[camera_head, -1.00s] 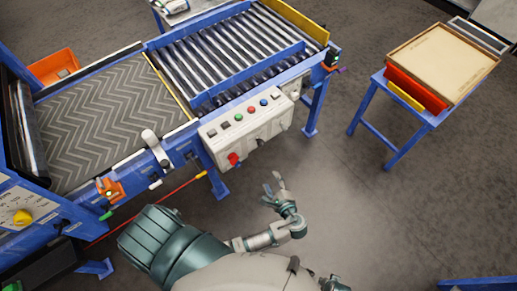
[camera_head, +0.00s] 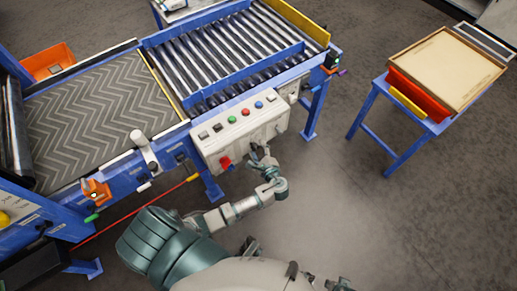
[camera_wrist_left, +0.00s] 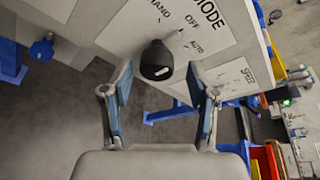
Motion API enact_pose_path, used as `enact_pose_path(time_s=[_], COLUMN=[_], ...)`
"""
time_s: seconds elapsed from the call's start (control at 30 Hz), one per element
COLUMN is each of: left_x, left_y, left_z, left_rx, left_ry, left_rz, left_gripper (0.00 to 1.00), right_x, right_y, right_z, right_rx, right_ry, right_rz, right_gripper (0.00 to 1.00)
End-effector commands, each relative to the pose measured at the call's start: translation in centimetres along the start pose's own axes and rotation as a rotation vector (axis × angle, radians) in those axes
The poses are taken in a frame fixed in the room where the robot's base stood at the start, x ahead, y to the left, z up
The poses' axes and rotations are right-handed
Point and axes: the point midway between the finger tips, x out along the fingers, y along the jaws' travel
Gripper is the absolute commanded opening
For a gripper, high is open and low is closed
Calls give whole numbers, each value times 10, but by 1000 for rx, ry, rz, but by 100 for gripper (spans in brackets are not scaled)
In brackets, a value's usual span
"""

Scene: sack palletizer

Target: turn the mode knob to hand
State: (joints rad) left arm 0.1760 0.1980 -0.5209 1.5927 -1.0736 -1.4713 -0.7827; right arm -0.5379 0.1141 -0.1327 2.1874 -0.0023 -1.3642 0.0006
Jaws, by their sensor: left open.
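The black mode knob (camera_wrist_left: 156,60) stands out from the pale panel in the left wrist view, below the MODE plate (camera_wrist_left: 205,35) printed HAND, OFF and AUTO. A short white mark shows on the knob; I cannot tell which label it points at. My left gripper (camera_wrist_left: 158,80) is open, with one finger on each side of the knob and gaps visible. In the head view my left gripper (camera_head: 262,155) is at the lower front of the control box (camera_head: 243,128), and the knob cannot be made out there. My right gripper is not in view.
A red switch (camera_head: 226,163) sits on the box front left of my gripper, and several coloured buttons line its top. The conveyor (camera_head: 100,120) and rollers lie behind. A blue stand (camera_head: 378,105) with a tray stands right. Floor between is clear.

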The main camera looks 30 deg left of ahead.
Motion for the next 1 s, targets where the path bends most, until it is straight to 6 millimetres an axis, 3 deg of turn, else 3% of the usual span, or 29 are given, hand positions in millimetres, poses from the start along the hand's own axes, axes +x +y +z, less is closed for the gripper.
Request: enact_pose_path(time_s=[0.13,0.37,0.6,1.0], left_x=[9,7,5,4], left_y=[1,0,-1,2], left_z=[1,0,-1,-3], left_rx=[-2,0,2,-16], left_ry=[1,-1,-2,7], left_rz=[2,0,0,-4], left_gripper=[59,59,0,0], right_x=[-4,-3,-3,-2], right_y=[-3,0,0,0], right_z=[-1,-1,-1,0], right_rx=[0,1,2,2], right_ry=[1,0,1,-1], right_rz=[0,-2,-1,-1], right_gripper=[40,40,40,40])
